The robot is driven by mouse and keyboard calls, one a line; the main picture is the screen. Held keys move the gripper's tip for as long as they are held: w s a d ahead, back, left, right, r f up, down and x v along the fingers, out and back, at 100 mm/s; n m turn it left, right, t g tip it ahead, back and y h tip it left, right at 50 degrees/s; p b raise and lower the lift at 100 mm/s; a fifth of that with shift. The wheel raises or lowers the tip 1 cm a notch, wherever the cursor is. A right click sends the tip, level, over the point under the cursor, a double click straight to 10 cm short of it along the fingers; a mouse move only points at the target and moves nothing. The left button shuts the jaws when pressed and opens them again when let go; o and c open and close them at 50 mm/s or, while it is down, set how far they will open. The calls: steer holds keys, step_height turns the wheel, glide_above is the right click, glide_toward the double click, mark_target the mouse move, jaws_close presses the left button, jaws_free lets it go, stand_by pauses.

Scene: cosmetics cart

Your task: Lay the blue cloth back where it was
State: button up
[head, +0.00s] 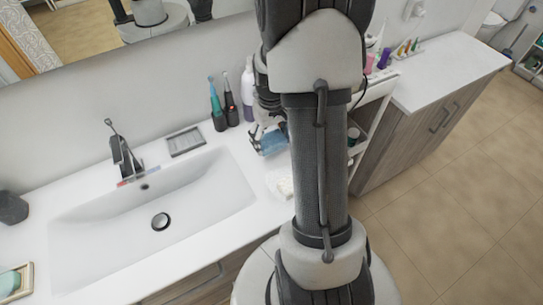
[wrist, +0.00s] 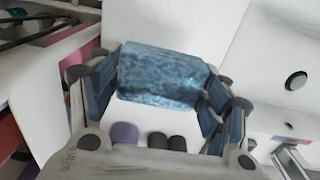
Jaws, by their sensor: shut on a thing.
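My gripper (head: 256,134) is over the right end of the sink counter, partly hidden behind my own arm in the head view. It is shut on the blue cloth (head: 273,141). In the wrist view the mottled blue cloth (wrist: 160,72) is folded or bunched between the two fingers of my gripper (wrist: 162,88). The white counter shows behind it. I cannot tell whether the cloth touches the counter.
Two electric toothbrushes (head: 217,108) and a white bottle (head: 248,92) stand by the wall. A pale item (head: 282,186) lies on the counter's front right. The sink (head: 100,220) is left. A shelved white cart (head: 372,92) stands right, partly hidden by my arm.

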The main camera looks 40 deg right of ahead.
mark_target(271, 139)
steer(key=shift+f+b, duration=0.75)
steer(key=shift+f, duration=2.75)
steer(key=shift+f, duration=0.15)
steer(key=o, duration=1)
steer(key=shift+c, duration=0.2)
step_height(271, 139, up, 12)
steer(key=p, duration=0.3)
steer(key=shift+a, duration=0.1)
steer(key=s+a+r+n+t, duration=0.15)
steer(key=s+a+r, duration=0.25)
steer(key=a+r, duration=0.45)
steer(key=s+a+r+t, duration=0.2)
steer(key=s+a+r, duration=0.1)
steer(key=a+r, duration=0.6)
steer(key=s+a+n+t, duration=0.1)
steer(key=s+a, duration=0.5)
steer(key=s, duration=0.1)
steer(key=shift+s+r, duration=0.3)
steer(key=shift+s, duration=0.05)
